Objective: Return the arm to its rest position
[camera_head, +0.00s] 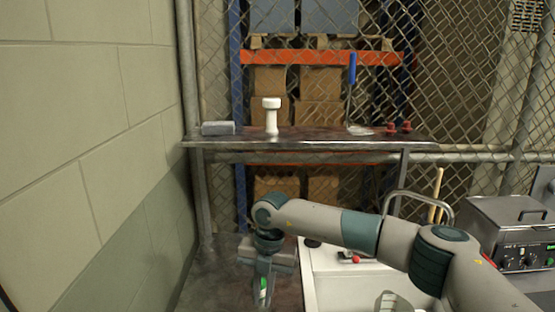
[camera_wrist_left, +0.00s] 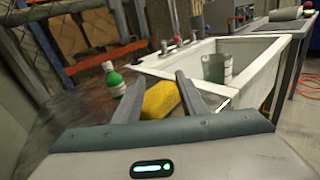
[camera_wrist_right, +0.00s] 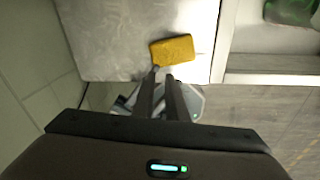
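My right arm reaches in from the right in the head view. Its gripper (camera_head: 262,288) points down near the bottom edge, left of the sink. In the right wrist view, the right gripper's fingers (camera_wrist_right: 164,76) stand a narrow gap apart with nothing visible between them. A yellow sponge (camera_wrist_right: 172,50) lies on the metal top beyond their tips. In the left wrist view, my left gripper's fingers (camera_wrist_left: 160,84) are spread wide. The yellow sponge also shows there (camera_wrist_left: 161,99), beyond and between the fingers, with no visible grip on it. The left gripper is not clearly seen in the head view.
A green bottle with a white cap (camera_wrist_left: 113,80) stands left of the sponge. A white sink (camera_wrist_left: 250,55) holds a grey-green cup (camera_wrist_left: 216,68). A raised shelf (camera_head: 310,138) carries a white bottle (camera_head: 271,116). A wall (camera_head: 85,120) bounds the left; a metal appliance (camera_head: 510,225) stands right.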

